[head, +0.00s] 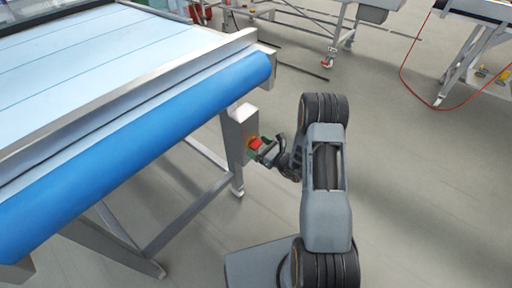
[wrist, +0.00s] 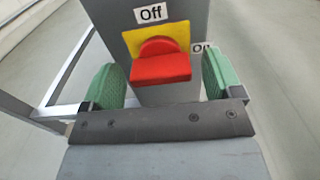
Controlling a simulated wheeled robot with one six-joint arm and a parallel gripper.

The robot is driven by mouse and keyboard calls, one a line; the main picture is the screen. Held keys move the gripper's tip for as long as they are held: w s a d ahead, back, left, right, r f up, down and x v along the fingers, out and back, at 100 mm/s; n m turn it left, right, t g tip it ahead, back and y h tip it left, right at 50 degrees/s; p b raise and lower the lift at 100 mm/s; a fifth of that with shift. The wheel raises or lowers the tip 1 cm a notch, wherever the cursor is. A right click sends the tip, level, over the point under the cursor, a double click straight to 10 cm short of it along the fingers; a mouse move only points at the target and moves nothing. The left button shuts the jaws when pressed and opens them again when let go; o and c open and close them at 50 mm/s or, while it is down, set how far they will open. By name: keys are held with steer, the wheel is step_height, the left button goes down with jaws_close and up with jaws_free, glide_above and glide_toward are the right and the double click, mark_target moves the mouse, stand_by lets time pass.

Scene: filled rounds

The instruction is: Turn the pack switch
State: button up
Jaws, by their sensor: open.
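The pack switch (wrist: 160,66) is a red knob on a yellow plate (wrist: 182,32), fixed to the face of a grey metal box. A label reading "Off" (wrist: 151,12) sits above it, and a partly hidden label reading "On" (wrist: 201,48) is at its right. In the head view the red switch (head: 256,143) is on the box under the end of the conveyor. My gripper (wrist: 162,88) is open, with one green finger on each side of the knob and gaps between. In the head view my gripper (head: 268,150) is close to the switch; its fingers are hard to make out.
A conveyor with a blue roller edge (head: 150,135) and metal legs fills the left. Open grey floor (head: 420,190) lies to the right. A red cable (head: 405,85) and another metal frame (head: 465,60) stand at the upper right.

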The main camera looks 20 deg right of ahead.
steer(key=shift+w+a, duration=0.25)
steer(key=shift+w, duration=0.1)
steer(key=c, duration=0.8)
steer(key=shift+a, duration=0.2)
steer(key=shift+c, duration=0.6)
steer(key=shift+d, duration=0.15)
steer(key=shift+f+n+b, duration=0.15)
steer(key=shift+n+b, duration=0.3)
steer(key=shift+n, duration=0.15)
steer(key=shift+s+n+b, duration=0.1)
steer(key=shift+n+b, duration=1.25)
steer(key=shift+n, duration=0.85)
